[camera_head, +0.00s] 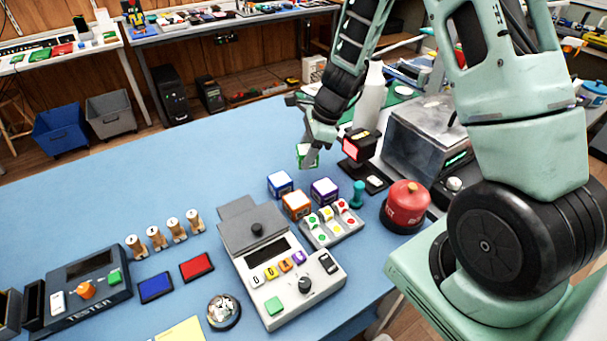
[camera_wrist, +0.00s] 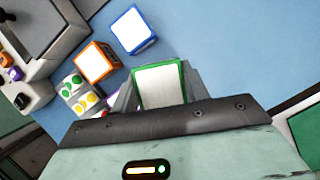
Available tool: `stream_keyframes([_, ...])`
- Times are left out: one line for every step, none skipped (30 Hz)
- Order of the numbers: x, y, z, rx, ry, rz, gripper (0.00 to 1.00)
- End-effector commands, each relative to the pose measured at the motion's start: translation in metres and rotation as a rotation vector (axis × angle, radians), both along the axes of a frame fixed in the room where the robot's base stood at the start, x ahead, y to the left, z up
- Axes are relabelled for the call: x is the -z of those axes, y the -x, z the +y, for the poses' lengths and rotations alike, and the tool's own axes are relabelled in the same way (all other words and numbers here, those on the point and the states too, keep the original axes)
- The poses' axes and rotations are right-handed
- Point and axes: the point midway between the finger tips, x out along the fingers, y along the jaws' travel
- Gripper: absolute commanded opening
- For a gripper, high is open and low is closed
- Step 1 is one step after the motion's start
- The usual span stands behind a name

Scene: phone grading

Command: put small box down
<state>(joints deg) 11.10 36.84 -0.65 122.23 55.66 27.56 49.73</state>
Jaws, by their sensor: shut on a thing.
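My gripper (camera_head: 312,152) is shut on a small green box with a white top (camera_head: 304,158). It is over the blue table, behind the other small boxes. In the wrist view the green box (camera_wrist: 161,85) sits between the fingers of my gripper (camera_wrist: 160,95). A blue box (camera_head: 280,184), an orange box (camera_head: 297,205) and a purple box (camera_head: 324,191) stand together on the table in front of it. The wrist view shows the blue box (camera_wrist: 133,30) and the orange box (camera_wrist: 97,62) apart from the held box. I cannot tell whether the green box touches the table.
A tray of coloured buttons (camera_head: 332,226), a grey device (camera_head: 270,262) and a red canister (camera_head: 406,205) stand in front of and right of the boxes. A black scanner (camera_head: 360,147) stands close right of my gripper. The blue table (camera_head: 190,150) is clear to the left.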

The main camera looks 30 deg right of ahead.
Motion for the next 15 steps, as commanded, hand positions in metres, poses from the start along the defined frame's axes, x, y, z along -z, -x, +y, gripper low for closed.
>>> stream_keyframes([0.009,0.001,0.000,0.002,-0.001,0.003,0.22])
stream_keyframes([0.013,0.000,0.000,0.001,-0.001,0.002,0.22])
stream_keyframes([0.016,0.000,0.000,0.000,0.000,0.001,0.22])
stream_keyframes([0.018,0.000,0.000,0.000,0.000,0.001,0.22])
stream_keyframes([0.020,0.000,0.000,0.000,0.000,0.001,0.22])
stream_keyframes([0.024,0.000,0.000,0.000,0.000,0.001,0.22])
stream_keyframes([0.028,0.000,0.000,0.001,-0.001,0.001,0.22])
stream_keyframes([0.033,0.000,0.000,0.001,-0.001,0.002,0.22])
stream_keyframes([0.039,0.001,0.000,0.000,-0.001,0.003,0.22])
stream_keyframes([0.044,0.000,0.000,0.001,-0.001,0.002,0.22])
stream_keyframes([0.047,0.000,0.000,0.001,-0.001,0.001,0.22])
stream_keyframes([0.052,0.000,0.000,0.000,0.000,0.001,0.22])
stream_keyframes([0.054,0.000,0.000,0.001,-0.001,0.001,0.22])
stream_keyframes([0.056,0.000,0.000,0.001,-0.001,0.000,0.22])
stream_keyframes([0.057,0.000,0.000,-0.001,0.001,-0.001,0.22])
